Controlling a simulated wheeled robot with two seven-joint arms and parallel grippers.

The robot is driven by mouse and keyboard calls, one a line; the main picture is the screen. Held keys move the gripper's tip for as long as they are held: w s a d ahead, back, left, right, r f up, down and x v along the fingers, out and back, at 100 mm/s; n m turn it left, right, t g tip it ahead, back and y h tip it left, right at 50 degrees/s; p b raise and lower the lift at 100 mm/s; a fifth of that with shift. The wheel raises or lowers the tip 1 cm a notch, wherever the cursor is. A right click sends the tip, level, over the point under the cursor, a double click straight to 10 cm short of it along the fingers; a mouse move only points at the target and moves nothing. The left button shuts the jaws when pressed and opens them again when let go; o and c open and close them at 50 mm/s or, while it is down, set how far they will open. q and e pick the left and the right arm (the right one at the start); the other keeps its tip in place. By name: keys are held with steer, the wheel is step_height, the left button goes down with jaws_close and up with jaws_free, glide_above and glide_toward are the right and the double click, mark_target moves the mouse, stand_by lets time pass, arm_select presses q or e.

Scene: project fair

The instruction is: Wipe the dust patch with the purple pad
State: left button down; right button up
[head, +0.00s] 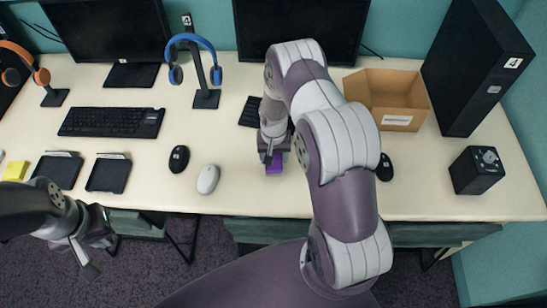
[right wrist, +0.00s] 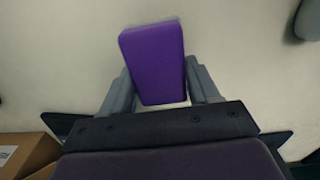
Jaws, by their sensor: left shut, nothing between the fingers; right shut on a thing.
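The purple pad (head: 274,167) is at the middle of the table, under my right gripper (head: 272,155). In the right wrist view the purple pad (right wrist: 153,62) sits between the two fingers of my right gripper (right wrist: 165,88), which is shut on it. I cannot tell whether the pad touches the table top. My left gripper (head: 88,265) is shut and empty, in front of the table's front edge at the lower left. I cannot make out a dust patch in either view; my right arm hides part of the table.
A black mouse (head: 179,159) and a white mouse (head: 208,179) lie left of the pad. Another black mouse (head: 384,168) lies to the right. A cardboard box (head: 388,97) and a black keyboard (head: 250,112) are behind. A black cube (head: 476,171) stands at the right.

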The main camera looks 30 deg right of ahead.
steer(key=shift+r, duration=0.7)
steer(key=shift+w+r+p, duration=0.2)
steer(key=shift+r+p, duration=0.9)
steer(key=shift+s+r+p, duration=0.15)
steer(key=shift+r+p, duration=0.25)
steer(key=shift+r, duration=0.25)
